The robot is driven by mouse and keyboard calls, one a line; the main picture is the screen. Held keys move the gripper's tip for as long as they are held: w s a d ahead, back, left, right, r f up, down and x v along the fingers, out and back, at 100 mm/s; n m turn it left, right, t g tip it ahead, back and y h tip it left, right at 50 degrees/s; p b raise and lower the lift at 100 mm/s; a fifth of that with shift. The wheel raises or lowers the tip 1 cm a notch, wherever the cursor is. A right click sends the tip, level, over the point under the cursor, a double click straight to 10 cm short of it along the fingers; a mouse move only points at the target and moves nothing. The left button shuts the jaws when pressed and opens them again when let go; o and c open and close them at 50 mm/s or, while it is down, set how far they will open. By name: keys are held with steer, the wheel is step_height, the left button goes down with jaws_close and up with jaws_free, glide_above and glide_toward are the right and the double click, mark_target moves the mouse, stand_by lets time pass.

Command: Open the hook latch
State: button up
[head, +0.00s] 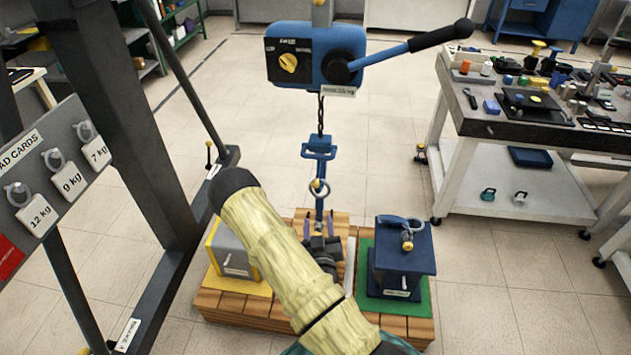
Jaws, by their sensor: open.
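The blue hook block (319,149) hangs on a chain below the blue hoist body. A blue shank with a pale ring (319,188) hangs under the block. The latch is too small to make out. My gripper (319,227) is open, with its dark purplish fingers apart, just below the ring in the picture. The lower end of the hook assembly comes down toward the space between the fingers. I cannot tell whether anything touches. My padded arm hides part of the pallet behind it.
The hoist (312,58) has a yellow knob and a long lever (420,45). On the wooden pallet (240,309) stand a grey block (232,250) and a dark blue block (402,262) with a shackle. A card rack (62,150) stands left, a cluttered workbench (480,122) right.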

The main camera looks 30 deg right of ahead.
steer(key=shift+w+d, duration=0.1)
steer(key=p, duration=0.4)
glide_toward(317, 176)
steer(key=w, duration=0.2)
steer(key=w+d+r, duration=0.1)
steer(key=w, duration=0.1)
steer(key=w+d, duration=0.1)
steer(key=w, duration=0.1)
steer(key=shift+w+r, duration=0.15)
steer(key=shift+r, duration=0.1)
steer(key=shift+c, duration=0.5)
jaws_close()
